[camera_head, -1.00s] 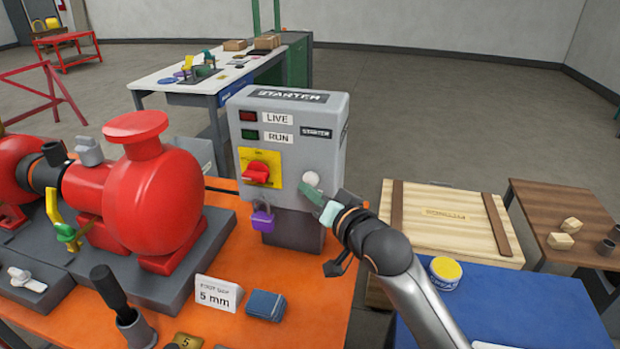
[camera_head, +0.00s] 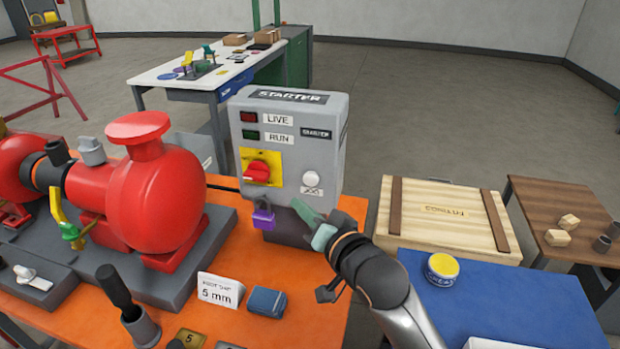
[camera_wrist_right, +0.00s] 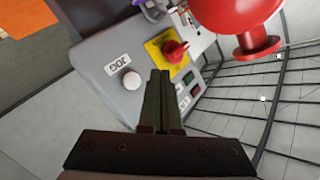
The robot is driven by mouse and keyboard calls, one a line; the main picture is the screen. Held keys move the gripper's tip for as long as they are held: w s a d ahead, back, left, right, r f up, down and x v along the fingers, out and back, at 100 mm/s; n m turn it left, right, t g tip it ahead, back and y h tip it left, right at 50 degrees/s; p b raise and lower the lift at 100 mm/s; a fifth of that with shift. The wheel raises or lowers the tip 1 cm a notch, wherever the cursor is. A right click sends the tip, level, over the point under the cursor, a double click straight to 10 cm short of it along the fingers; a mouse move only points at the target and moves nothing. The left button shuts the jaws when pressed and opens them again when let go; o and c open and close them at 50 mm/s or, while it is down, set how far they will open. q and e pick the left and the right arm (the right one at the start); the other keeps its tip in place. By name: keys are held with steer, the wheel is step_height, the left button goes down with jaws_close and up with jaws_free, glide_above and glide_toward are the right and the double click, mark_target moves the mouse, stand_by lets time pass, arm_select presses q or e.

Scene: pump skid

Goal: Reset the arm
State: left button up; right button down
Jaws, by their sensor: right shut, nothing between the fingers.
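My right gripper (camera_head: 312,225) is shut and empty, in front of the lower right part of the grey starter box (camera_head: 322,158). In the right wrist view its two fingers (camera_wrist_right: 161,100) lie together, apart from the white jog button (camera_wrist_right: 131,81). In the head view that button (camera_head: 311,178) shows just above the fingertips, with a JOG label under it. The red rotary switch (camera_head: 257,171) sits on a yellow plate, and a purple padlock (camera_head: 263,217) hangs below it. My left gripper is not in view.
A red pump (camera_head: 155,195) stands left on the orange bench (camera_head: 330,300). A wooden crate (camera_head: 445,225), a blue surface (camera_head: 530,310) with a yellow-lidded tub (camera_head: 441,269) and a brown table (camera_head: 545,205) are at right. A 5 mm card (camera_head: 220,290) and blue block (camera_head: 266,302) stand in front.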

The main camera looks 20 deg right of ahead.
steer(key=shift+f, duration=0.1)
stand_by(0.6)
steer(key=s+d+f+n+g+h, duration=0.25)
steer(key=s+f+g, duration=0.35)
steer(key=s+f, duration=0.8)
steer(key=s+d+f+n+g, duration=0.2)
steer(key=s+f+g, duration=0.1)
steer(key=s+f, duration=0.3)
steer(key=s+d+f+n+g, duration=0.1)
steer(key=s+f+n+g, duration=0.2)
steer(key=s, duration=0.5)
steer(key=w+a+f+t+y, duration=0.1)
steer(key=w+a+f+t, duration=0.1)
steer(key=f, duration=0.3)
steer(key=w+a+f+t, duration=0.2)
steer(key=f+t, duration=0.1)
steer(key=f, duration=0.3)
steer(key=shift+w+f+y, duration=0.15)
steer(key=shift+w+y, duration=0.15)
steer(key=shift+y, duration=0.05)
